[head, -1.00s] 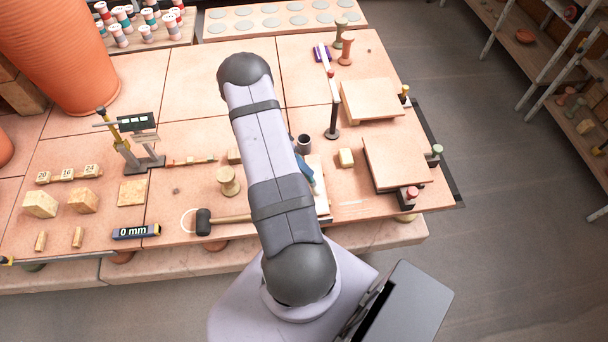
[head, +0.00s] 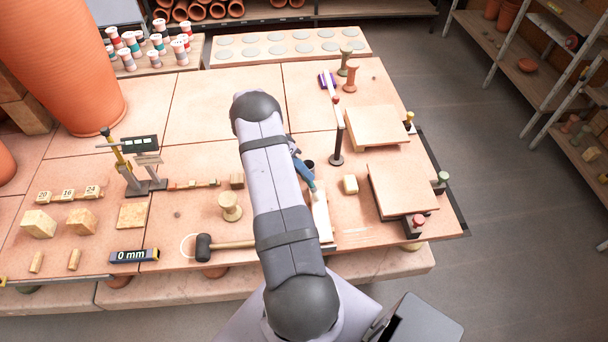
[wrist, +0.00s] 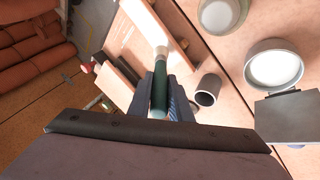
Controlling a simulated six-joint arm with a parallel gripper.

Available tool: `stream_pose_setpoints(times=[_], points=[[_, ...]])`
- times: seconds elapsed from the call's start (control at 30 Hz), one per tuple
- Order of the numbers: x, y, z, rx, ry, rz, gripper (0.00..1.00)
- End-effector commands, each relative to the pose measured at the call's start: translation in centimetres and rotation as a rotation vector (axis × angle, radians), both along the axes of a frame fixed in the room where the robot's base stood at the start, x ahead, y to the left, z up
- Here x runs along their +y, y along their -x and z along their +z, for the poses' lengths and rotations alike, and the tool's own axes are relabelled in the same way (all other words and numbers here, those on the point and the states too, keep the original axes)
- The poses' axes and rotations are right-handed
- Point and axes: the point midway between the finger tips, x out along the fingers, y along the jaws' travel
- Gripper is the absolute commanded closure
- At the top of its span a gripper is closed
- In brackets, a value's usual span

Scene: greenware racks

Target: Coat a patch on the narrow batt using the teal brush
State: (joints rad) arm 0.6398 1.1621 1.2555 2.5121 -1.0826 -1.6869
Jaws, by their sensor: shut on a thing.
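My gripper (wrist: 160,80) is shut on the teal brush (wrist: 158,98), whose pale bristles (wrist: 161,50) point away from the wrist. The narrow batt (head: 322,214) is a pale strip lying lengthwise near the front of the table. No coated patch is clearly visible.
A dark cup (wrist: 207,89) stands close beside my gripper. A mallet (head: 204,247) and a spool-shaped piece (head: 230,206) are to the left.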

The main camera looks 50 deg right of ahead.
Motion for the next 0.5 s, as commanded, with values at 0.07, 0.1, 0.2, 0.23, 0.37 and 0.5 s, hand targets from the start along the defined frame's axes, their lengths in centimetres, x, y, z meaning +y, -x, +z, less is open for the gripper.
stream_pose_setpoints(times=[0.07,0.1,0.2,0.23,0.37,0.5], points=[[0.0,0.0,1.2,0.0,0.0,-0.001,1.0],[0.0,0.0,1.6,-0.001,0.001,0.0,1.0],[0.0,0.0,2.5,-0.001,0.001,0.0,1.0],[0.0,0.0,2.8,-0.001,0.001,0.0,1.0],[0.0,0.0,4.0,-0.001,0.001,0.0,1.0],[0.0,0.0,5.1,0.0,0.0,0.0,1.0]])
